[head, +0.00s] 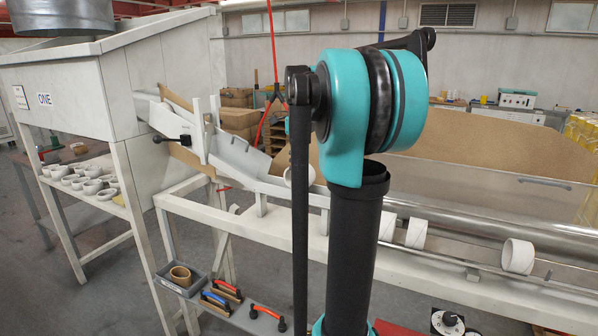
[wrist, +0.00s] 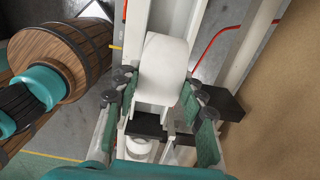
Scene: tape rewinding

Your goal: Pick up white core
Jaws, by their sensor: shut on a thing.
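In the wrist view a white core (wrist: 163,68), a short smooth cylinder, sits between the fingertips of my gripper (wrist: 160,90). The green-padded fingers are closed on it from both sides. In the head view my arm hides the gripper. A white core (head: 300,174) shows there partly behind a thin black arm link, at the lower end of the grey chute (head: 240,158); I cannot tell whether it is the held one. More white cores (head: 517,256) lie along the metal rail to the right.
A white frame and hopper marked ONE (head: 75,95) stand at the left, with a shelf of white rings (head: 85,182). A small grey tray (head: 190,284) holds a brown ring. Brown board (head: 470,140) stands behind the rail.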

